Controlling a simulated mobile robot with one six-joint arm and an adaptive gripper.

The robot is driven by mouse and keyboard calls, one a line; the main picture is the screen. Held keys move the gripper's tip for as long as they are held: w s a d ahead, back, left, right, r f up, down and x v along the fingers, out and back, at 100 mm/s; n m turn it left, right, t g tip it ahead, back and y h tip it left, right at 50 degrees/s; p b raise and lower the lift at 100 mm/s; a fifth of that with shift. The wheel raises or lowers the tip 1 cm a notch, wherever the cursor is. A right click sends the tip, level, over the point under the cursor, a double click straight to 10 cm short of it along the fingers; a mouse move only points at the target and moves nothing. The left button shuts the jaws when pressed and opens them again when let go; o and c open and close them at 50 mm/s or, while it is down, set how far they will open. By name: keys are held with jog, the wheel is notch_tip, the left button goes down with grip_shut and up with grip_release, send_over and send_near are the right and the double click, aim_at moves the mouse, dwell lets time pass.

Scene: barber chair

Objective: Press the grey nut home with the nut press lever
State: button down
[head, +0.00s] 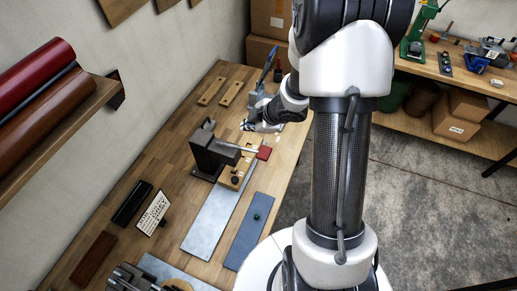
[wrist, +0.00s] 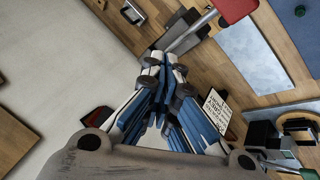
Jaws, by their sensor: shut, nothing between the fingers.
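A dark press (head: 207,150) stands on the workbench in the head view. Its pale metal lever (head: 236,147) ends in a red grip (head: 264,152); the red grip also shows at the top of the wrist view (wrist: 236,8), with the lever (wrist: 192,33) running down-left from it. A second, grey press with a blue handle (head: 268,62) stands farther back. I cannot tell which is the nut press. My gripper (head: 247,126) is shut and empty, between the two presses; its closed fingertips (wrist: 163,58) appear below the lever's left end in the wrist view. I cannot make out the grey nut.
A wooden block (head: 229,180) sits beside the dark press. A grey metal plate (head: 212,222) and a blue-grey mat (head: 244,243) with a green knob (head: 256,217) lie nearer. A white lettered card (head: 153,213) stands at the left. Wooden strips (head: 231,94) lie at the back.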

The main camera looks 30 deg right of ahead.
notch_tip(320, 180, down, 9)
jog(key=s+d+b, duration=0.1)
jog(key=b, duration=0.7)
jog(key=shift+r, duration=0.2)
jog(key=shift+s+f+b, duration=0.1)
jog(key=shift+f+b, duration=0.05)
jog(key=shift+b, duration=0.2)
dwell(0.6)
jog(key=shift+f, duration=0.25)
